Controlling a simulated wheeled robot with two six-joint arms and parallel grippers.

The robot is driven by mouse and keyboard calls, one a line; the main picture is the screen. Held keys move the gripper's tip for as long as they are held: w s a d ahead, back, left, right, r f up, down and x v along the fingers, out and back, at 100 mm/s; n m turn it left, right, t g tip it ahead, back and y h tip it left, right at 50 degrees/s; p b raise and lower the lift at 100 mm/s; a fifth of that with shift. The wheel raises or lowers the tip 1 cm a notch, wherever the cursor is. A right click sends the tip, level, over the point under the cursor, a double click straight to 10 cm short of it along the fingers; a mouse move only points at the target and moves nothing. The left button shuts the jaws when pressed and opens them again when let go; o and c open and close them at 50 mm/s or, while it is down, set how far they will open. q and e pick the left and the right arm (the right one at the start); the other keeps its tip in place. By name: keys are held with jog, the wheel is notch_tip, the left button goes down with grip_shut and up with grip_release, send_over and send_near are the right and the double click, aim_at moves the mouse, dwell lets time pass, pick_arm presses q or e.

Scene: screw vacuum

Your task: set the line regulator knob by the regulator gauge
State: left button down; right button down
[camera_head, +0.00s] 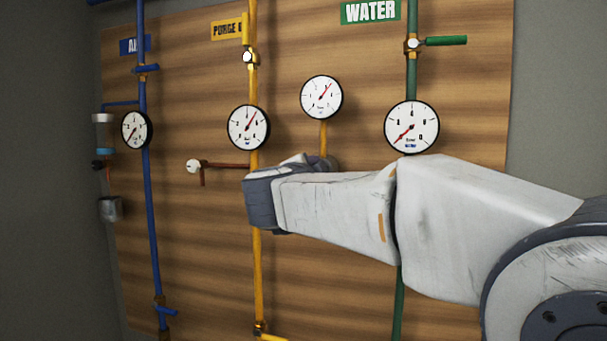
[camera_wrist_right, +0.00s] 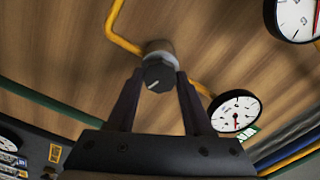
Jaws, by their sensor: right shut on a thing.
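The line regulator knob (camera_wrist_right: 158,73) is dark and faceted, with a pale pointer line, in front of a metal body on the yellow pipe. In the right wrist view my right gripper (camera_wrist_right: 157,84) has one finger on each side of it and is shut on it. In the head view my right arm hides the knob. The regulator gauge (camera_head: 321,97) is a round white dial above my right arm, on a yellow stem; its needle points to the upper right. It seems to show in the right wrist view (camera_wrist_right: 235,113) too. My left gripper is out of view.
The wooden board also holds a blue line gauge (camera_head: 136,130), a yellow line gauge (camera_head: 248,127) and a water gauge (camera_head: 412,127). A small valve handle (camera_head: 195,166) sticks out left of the yellow pipe. A green valve handle (camera_head: 445,41) is upper right.

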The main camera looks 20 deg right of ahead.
jog(key=shift+c, duration=1.5)
grip_release()
jog(key=shift+s, duration=0.1)
jog(key=b+v, duration=0.3)
jog(key=v, duration=0.7)
jog(key=shift+b, duration=0.4)
jog(key=shift+s+a, duration=0.1)
jog(key=shift+a, duration=0.05)
